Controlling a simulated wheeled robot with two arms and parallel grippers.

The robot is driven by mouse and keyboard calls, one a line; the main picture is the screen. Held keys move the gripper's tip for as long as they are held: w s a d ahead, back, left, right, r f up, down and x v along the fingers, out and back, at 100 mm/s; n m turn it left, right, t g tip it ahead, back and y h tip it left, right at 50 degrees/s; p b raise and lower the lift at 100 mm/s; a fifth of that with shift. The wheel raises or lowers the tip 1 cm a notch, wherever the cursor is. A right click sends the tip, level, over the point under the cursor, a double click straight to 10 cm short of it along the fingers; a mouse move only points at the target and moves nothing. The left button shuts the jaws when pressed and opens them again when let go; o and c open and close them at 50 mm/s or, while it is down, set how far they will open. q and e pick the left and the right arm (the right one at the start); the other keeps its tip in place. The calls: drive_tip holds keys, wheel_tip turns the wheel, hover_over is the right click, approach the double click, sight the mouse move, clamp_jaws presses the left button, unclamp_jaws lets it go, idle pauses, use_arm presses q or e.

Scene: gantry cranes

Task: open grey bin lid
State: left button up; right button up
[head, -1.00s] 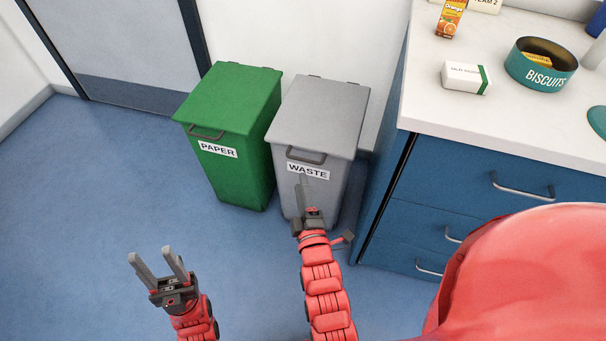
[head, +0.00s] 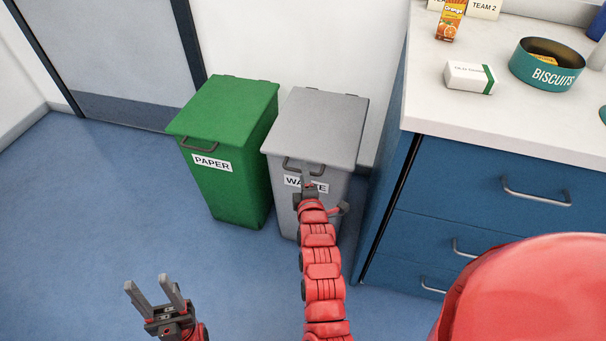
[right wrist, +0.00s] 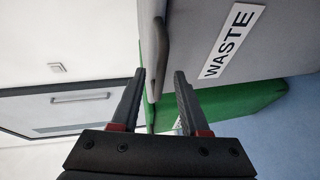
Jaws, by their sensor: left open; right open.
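The grey bin (head: 286,205), with a label reading WASTE, stands on the floor against the wall. Its grey lid (head: 318,125) is closed. A dark handle (head: 291,163) sits on the lid's front edge; it also shows in the right wrist view (right wrist: 162,45). My right gripper (head: 307,170) is at the bin's front, covering part of the label. In the right wrist view its open fingers (right wrist: 160,72) point at the handle, which lies just beyond and between the tips; contact cannot be told. My left gripper (head: 149,285) is open and empty above the floor at lower left.
A green bin (head: 225,105) labelled PAPER stands close beside the grey bin on the left. A blue drawer unit (head: 490,165) with a white worktop (head: 425,95) stands to the right. The blue floor (head: 90,200) at left is clear.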

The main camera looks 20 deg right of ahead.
drive_tip(key=shift+x, duration=1.15)
clamp_jaws()
idle(0.6)
